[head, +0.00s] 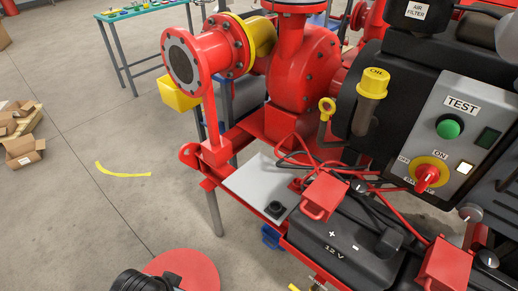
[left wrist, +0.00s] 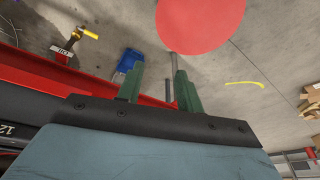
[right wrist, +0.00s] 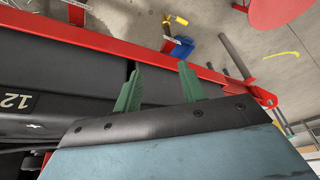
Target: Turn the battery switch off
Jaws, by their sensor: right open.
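A red rotary knob (head: 427,176) sits on a yellow round plate on the grey control panel (head: 466,130) at the right of the head view. ON is printed above it and OFF to its upper left. The knob's handle looks roughly upright; its exact pointing is too small to tell. The lettering below it is partly hidden. My left gripper (left wrist: 160,75) is open and empty in the left wrist view. My right gripper (right wrist: 160,72) is open and empty in the right wrist view. No gripper fingers show in the head view, and neither wrist view shows the knob.
A black 12 V battery (head: 340,245) with red terminal covers (head: 323,197) and loose cables lies below the panel. A red pump (head: 305,65) and a yellow-capped oil filler (head: 373,83) stand left of it. The red skid rail (right wrist: 120,47) runs near my right gripper.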

